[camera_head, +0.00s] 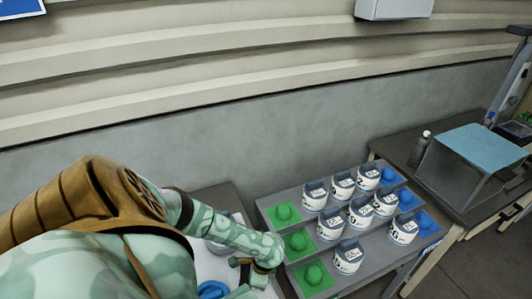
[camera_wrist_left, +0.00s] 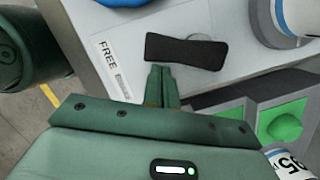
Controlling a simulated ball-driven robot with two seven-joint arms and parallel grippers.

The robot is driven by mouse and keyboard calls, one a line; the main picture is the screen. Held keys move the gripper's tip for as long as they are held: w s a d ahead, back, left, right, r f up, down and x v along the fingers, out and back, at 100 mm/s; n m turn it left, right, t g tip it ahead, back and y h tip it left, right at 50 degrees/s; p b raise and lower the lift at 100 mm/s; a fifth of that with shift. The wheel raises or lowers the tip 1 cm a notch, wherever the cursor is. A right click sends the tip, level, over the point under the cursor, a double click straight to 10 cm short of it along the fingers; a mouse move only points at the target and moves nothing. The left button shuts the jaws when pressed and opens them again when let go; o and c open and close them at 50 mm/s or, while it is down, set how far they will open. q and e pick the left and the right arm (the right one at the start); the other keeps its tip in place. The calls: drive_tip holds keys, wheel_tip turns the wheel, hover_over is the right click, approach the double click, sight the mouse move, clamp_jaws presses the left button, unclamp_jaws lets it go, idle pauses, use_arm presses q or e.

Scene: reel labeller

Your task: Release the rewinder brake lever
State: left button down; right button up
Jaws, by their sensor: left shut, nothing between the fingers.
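The black brake lever (camera_wrist_left: 187,50) lies across a pale panel in the left wrist view, on a grey round pivot. A label reading FREE (camera_wrist_left: 107,55) is on the panel to the left of the lever. My left gripper (camera_wrist_left: 162,72) is shut and empty, with its fingertips just below the lever's near edge; I cannot tell whether they touch it. In the head view my left arm (camera_head: 215,235) reaches over the pale machine, and the lever cannot be made out there. My right gripper is not in view.
A grey stepped rack (camera_head: 375,262) right of my left arm holds several white labelled reels, green pads (camera_head: 314,277) and blue pads. A dark bench with a blue-topped stand (camera_head: 485,145) and a dark bottle (camera_head: 420,148) is farther right. A grey wall (camera_head: 200,145) stands behind.

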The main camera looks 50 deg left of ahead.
use_arm(q)
drive_tip(key=shift+s+a+m+p, duration=0.1)
drive_tip(key=shift+s+m+p, duration=0.35)
drive_tip(key=shift+m, duration=0.35)
